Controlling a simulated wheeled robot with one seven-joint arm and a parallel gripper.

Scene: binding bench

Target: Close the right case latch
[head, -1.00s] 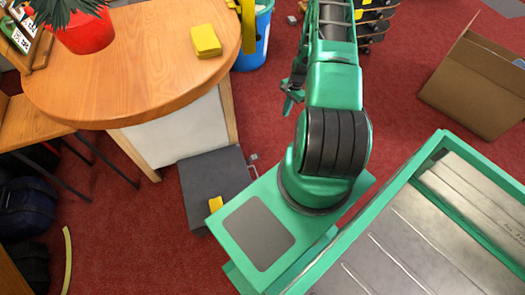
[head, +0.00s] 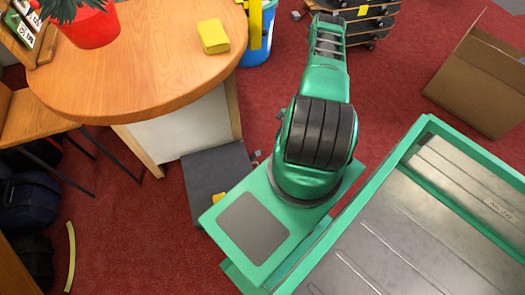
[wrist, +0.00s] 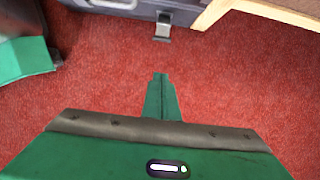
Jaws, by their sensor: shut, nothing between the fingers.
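The dark grey case (head: 212,172) lies on the red carpet beside the table, partly covered by my arm's base in the head view. In the wrist view its near side (wrist: 118,10) is at the top edge. A metal latch (wrist: 163,26) sticks out from that side, right of the handle (wrist: 112,3), and appears swung outward. A small metal piece (head: 257,155) shows at the case's edge in the head view. My gripper (wrist: 160,76) is shut and empty over the carpet, apart from the latch, its fingertips pointing toward it. In the head view my arm largely hides it.
The round wooden table (head: 130,60) stands at left, with a yellow block (head: 213,36) and red pot (head: 88,27) on it. A blue bin (head: 262,30), skateboard rack (head: 365,20) and cardboard box (head: 478,85) stand beyond.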

